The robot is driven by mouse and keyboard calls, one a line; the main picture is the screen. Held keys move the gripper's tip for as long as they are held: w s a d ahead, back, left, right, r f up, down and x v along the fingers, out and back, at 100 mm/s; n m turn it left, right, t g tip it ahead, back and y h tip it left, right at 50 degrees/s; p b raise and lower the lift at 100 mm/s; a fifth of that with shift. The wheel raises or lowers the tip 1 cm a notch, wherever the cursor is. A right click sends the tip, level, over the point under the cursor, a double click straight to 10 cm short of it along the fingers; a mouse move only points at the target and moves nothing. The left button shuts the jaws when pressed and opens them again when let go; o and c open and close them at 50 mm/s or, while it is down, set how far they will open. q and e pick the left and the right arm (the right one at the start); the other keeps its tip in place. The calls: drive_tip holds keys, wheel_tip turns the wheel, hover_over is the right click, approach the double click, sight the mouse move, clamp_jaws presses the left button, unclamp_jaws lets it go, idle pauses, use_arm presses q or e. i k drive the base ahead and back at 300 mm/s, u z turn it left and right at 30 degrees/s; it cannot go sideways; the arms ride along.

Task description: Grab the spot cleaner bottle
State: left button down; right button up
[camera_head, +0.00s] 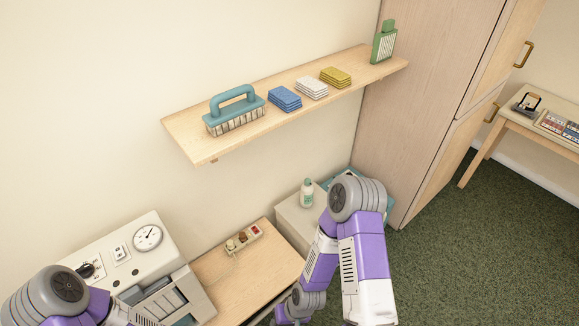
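Two bottles show, and I cannot read a label on either to tell which is the spot cleaner. A green flat-sided bottle (384,46) with a striped pale front stands upright at the right end of the wooden wall shelf (205,150). A small white bottle (307,194) with a green label stands upright on a low pale cabinet (291,213) below the shelf. My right arm is bent in front of that cabinet, beside the white bottle, with its gripper out of view below. My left arm is at the bottom left, its gripper also out of view.
The shelf also holds a teal-handled brush (235,112) and stacks of blue (285,98), white (312,88) and yellow (336,77) pads. Below are a machine with a dial (148,237) and a power strip (243,238).

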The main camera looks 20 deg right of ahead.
sight(306, 192)
drive_tip(key=z, duration=2.4)
drive_tip(key=i, duration=1.9)
drive_tip(key=u, duration=3.4)
drive_tip(key=i, duration=0.5)
